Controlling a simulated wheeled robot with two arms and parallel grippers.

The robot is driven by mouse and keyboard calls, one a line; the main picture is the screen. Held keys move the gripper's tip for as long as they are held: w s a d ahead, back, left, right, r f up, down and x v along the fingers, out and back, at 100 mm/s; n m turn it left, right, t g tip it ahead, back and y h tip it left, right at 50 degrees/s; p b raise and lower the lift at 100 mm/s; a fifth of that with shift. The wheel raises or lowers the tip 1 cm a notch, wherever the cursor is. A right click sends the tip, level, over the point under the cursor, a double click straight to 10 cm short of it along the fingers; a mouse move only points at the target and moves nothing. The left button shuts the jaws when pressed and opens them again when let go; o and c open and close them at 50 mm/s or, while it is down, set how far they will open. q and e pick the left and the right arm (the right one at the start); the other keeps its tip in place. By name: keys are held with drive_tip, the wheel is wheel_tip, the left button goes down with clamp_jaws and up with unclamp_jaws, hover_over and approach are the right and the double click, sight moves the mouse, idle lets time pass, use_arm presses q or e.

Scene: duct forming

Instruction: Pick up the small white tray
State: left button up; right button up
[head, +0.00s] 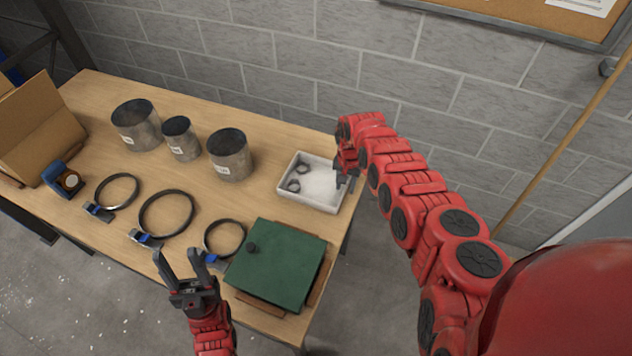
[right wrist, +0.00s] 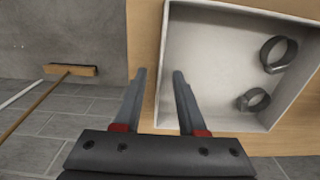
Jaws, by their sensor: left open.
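The small white tray (head: 311,204) sits at the right end of the wooden table in the head view, with two small dark ring clamps in it. In the right wrist view the tray (right wrist: 205,60) fills the upper right, with the two clamps at its right side. My right gripper (head: 345,180) is at the tray's right rim. In the right wrist view its fingers (right wrist: 157,85) are apart, with the tray's near wall close to the right finger; contact cannot be told. My left gripper (head: 179,268) is open and empty in front of the table's front edge.
A cardboard box (head: 38,130) is at the far left. A grey block wall (head: 290,60) stands behind the table.

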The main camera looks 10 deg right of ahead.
drive_tip(key=shift+f, duration=0.7)
drive_tip(key=shift+r, duration=0.1)
clamp_jaws()
idle(0.8)
